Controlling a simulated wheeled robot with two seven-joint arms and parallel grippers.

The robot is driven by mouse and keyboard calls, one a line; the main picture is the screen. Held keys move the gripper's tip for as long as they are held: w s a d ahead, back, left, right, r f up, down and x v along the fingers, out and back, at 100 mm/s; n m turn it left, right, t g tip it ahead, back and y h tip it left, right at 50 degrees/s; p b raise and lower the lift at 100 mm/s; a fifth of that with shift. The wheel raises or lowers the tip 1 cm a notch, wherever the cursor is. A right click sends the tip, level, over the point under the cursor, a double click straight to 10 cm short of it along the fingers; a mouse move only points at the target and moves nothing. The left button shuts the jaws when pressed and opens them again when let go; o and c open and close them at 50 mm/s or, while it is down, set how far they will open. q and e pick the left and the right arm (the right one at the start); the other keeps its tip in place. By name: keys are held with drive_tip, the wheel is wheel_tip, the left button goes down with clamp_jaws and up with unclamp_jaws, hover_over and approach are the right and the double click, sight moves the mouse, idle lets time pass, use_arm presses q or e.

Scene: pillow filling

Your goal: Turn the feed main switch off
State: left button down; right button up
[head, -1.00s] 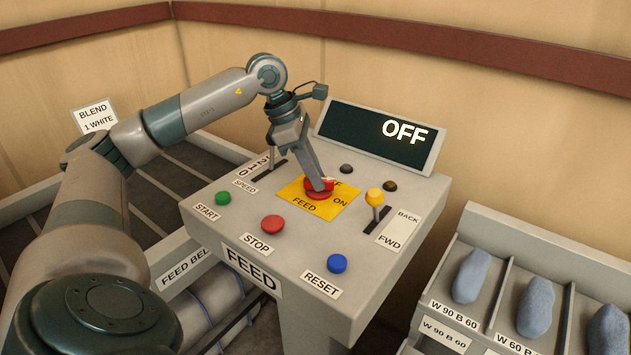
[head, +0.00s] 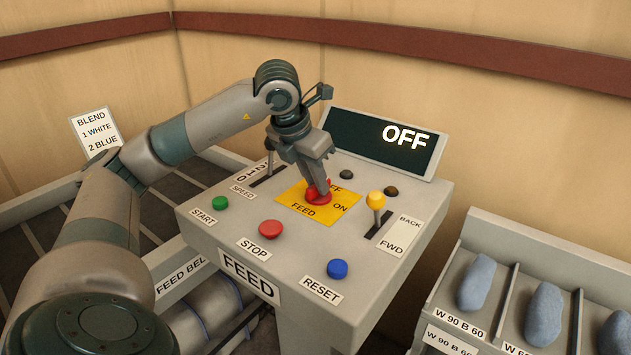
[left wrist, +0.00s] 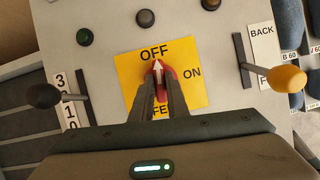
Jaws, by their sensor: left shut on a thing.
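The feed main switch (head: 319,198) is a red rotary knob on a yellow plate (head: 336,206) marked OFF, ON and FEED, in the middle of the FEED panel. In the left wrist view, the white arrow on the switch (left wrist: 158,67) points at the OFF label. My left gripper (head: 317,188) reaches down from above and is shut on the knob, with a finger on each side of it in the left wrist view (left wrist: 161,82). The display (head: 385,143) reads OFF. My right gripper is not in view.
Around the switch are a yellow-knobbed lever (head: 376,200), a speed lever (head: 269,155), a green START button (head: 220,203), a red STOP button (head: 270,229) and a blue RESET button (head: 337,269). A bin rack (head: 484,238) with blue pieces stands at the right.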

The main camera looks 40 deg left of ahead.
use_arm(q)
drive_tip(key=shift+n, duration=0.6)
drive_tip(key=shift+y, duration=0.3)
drive_tip(key=c, duration=1.7)
unclamp_jaws()
